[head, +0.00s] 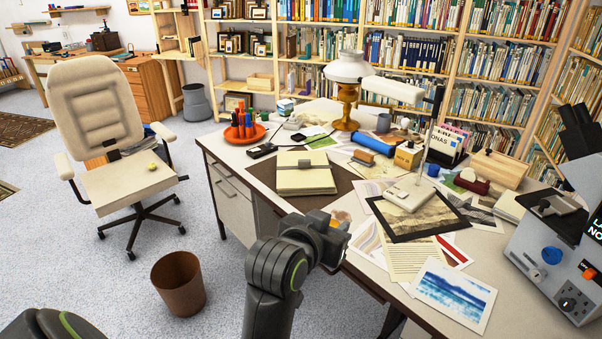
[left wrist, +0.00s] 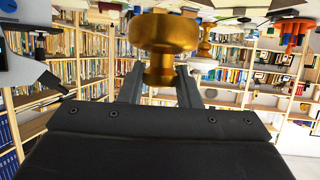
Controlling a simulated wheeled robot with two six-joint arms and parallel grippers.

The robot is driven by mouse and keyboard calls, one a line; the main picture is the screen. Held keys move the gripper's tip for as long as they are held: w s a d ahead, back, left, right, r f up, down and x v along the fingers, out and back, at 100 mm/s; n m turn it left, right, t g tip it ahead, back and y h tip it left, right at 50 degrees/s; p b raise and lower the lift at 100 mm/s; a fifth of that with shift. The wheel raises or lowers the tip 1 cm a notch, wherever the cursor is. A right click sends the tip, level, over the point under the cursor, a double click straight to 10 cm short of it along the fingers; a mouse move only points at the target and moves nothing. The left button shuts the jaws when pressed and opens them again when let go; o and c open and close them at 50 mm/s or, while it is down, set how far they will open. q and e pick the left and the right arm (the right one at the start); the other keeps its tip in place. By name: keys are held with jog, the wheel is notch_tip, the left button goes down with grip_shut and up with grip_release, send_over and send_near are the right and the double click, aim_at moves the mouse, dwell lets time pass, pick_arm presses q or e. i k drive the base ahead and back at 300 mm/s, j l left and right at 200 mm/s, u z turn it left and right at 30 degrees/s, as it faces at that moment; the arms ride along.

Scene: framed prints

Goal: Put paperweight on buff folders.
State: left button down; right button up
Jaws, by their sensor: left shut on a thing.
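The buff folders (head: 305,174) lie in a stack on a dark desk mat on the desk. My left gripper (head: 340,226) is at the desk's front edge, to the right of and nearer than the folders. In the left wrist view it is shut on the brass paperweight (left wrist: 162,34), a round, wide-topped piece with a narrower neck between the fingers. In the head view only a small orange-gold bit of the paperweight (head: 341,216) shows past the gripper. The paperweight is apart from the folders. My right gripper is not in view.
An orange dish of pens (head: 244,133) and a black stapler-like item (head: 262,150) are behind the folders. A brass lamp (head: 347,95) stands further back. Prints and papers (head: 453,293) cover the right side. A chair (head: 125,180) stands left.

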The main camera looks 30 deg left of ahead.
aim_at(319, 176)
jog(key=k+j+z, duration=0.2)
jog(key=j, duration=0.25)
jog(key=k+j+z, duration=0.2)
jog(key=j, duration=0.25)
jog(key=k+j+z, duration=0.2)
jog(key=j, duration=0.25)
jog(key=k+j+z, duration=0.2)
jog(key=i+j+z, duration=0.1)
jog(key=j+z, duration=0.3)
jog(key=j, duration=0.75)
jog(key=j+z, duration=0.4)
jog(key=j, duration=0.75)
jog(key=i+j, duration=0.1)
jog(key=j, duration=0.6)
jog(key=i+z, duration=0.05)
